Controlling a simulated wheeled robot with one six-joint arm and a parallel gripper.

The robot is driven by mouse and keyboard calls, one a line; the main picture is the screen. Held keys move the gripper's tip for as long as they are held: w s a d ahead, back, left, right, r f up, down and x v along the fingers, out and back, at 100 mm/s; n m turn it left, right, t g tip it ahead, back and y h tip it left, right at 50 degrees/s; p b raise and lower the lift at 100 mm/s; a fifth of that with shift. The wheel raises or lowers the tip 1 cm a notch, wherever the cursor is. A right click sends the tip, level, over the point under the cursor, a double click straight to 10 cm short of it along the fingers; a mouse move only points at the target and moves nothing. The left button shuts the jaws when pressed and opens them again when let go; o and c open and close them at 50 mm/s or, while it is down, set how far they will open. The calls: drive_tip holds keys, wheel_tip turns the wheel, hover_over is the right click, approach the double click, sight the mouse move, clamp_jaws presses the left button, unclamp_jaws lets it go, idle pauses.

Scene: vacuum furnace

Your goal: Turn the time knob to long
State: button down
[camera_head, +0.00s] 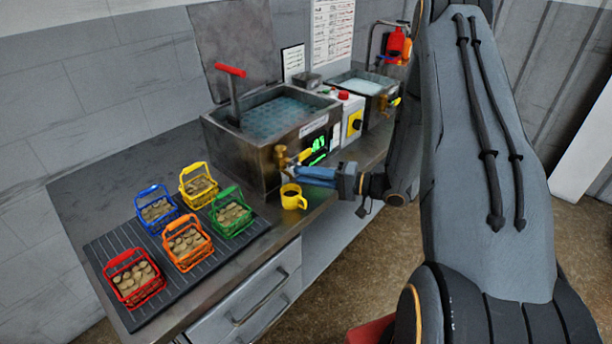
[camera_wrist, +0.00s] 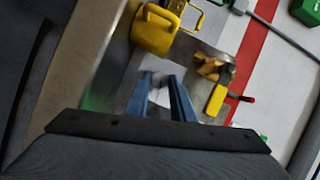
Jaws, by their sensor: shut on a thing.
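My gripper (camera_head: 299,171) reaches from the right to the front face of the steel bath unit (camera_head: 262,160), low down beside its brass tap (camera_head: 282,156). Its blue fingers also show in the wrist view (camera_wrist: 160,77). They stand a little apart, with a pale grey patch (camera_wrist: 160,85) between them. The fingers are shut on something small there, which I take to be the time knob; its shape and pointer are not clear. A green lit display (camera_head: 318,147) is on the same face, above the fingers.
A yellow mug (camera_head: 293,197) stands just under my gripper, close to the counter edge. The tap's yellow lever (camera_wrist: 216,99) is close on the right in the wrist view. Several coin-filled baskets sit on a dark ribbed mat (camera_head: 117,240). A white control box (camera_head: 351,118) stands behind.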

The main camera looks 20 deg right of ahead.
drive_tip(key=shift+m, duration=0.6)
drive_tip(key=c, duration=1.5)
unclamp_jaws()
drive_tip(key=shift+c, duration=0.2)
drive_tip(key=b+v, duration=0.1)
drive_tip(key=v, duration=0.2)
drive_tip(key=b+v, duration=0.1)
drive_tip(key=v, duration=0.2)
drive_tip(key=shift+s+d+f+b, duration=0.1)
drive_tip(key=shift+d+f+b, duration=0.15)
drive_tip(key=shift+d+b, duration=0.1)
drive_tip(key=shift+s+d, duration=0.4)
drive_tip(key=shift+s, duration=0.1)
